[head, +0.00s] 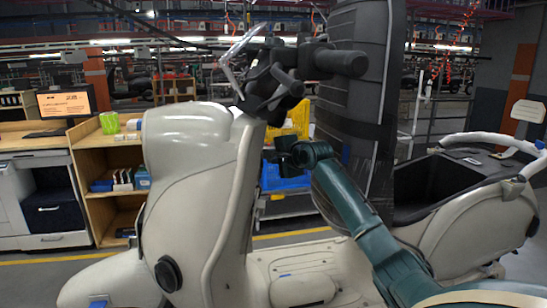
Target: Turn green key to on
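A beige scooter (190,165) stands in front of me, with its front panel at the left and its black handlebar (345,63) at the top. I cannot make out a green key. The ignition area on the rider's side of the front panel is small and partly behind my gripper. My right gripper (275,156) is dark, on a teal arm from the lower right. It is close to the inner edge of the front panel. Whether it touches the panel, and whether its fingers are open or shut, I cannot tell. My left gripper is not in view.
A tall black padded column (356,110) stands behind my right arm. The scooter's flat footboard (305,265) and open rear body (470,205) are to the right. Blue bins (285,178) and yellow bins (298,120) stand behind. A wooden shelf (100,190) is at the left.

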